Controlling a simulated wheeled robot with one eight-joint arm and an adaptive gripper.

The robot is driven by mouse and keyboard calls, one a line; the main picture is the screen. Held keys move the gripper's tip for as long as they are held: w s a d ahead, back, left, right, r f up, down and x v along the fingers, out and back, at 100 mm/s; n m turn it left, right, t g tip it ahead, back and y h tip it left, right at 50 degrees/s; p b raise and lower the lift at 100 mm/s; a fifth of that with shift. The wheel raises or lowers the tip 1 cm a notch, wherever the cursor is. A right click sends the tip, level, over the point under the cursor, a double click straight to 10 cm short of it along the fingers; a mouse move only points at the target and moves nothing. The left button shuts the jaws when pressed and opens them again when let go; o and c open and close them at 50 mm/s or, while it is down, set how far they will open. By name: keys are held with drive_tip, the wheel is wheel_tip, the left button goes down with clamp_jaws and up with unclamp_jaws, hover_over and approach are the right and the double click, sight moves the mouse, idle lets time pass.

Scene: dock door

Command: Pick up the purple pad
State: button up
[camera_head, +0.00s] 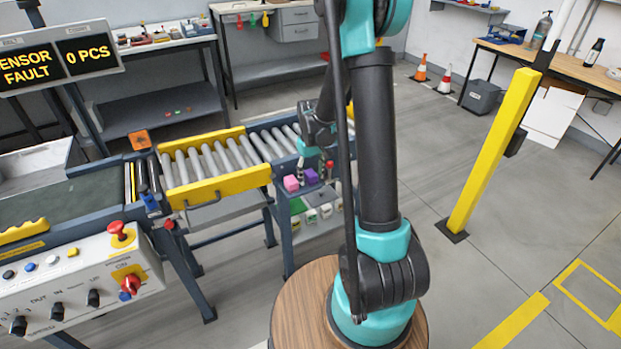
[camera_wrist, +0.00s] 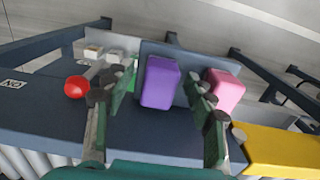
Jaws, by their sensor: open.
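The purple pad (camera_wrist: 160,82) is a small block lying on the dark blue surface at the side of the roller conveyor. In the wrist view it stands between the two open fingers of my gripper (camera_wrist: 158,100), a little beyond the tips, with space on both sides. The right finger is close to a pink block (camera_wrist: 224,91) beside the pad. In the head view the purple pad (camera_head: 311,177) sits just below my gripper (camera_head: 315,168), and the pink block (camera_head: 291,183) is left of it. My gripper holds nothing.
A lower shelf with several small items is below the pads. A yellow post (camera_head: 490,155) stands on the open floor to the right.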

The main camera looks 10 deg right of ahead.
sight(311, 174)
drive_tip(key=c, duration=1.1)
drive_tip(key=shift+c, duration=0.2)
wheel_tip(311, 174, up, 20)
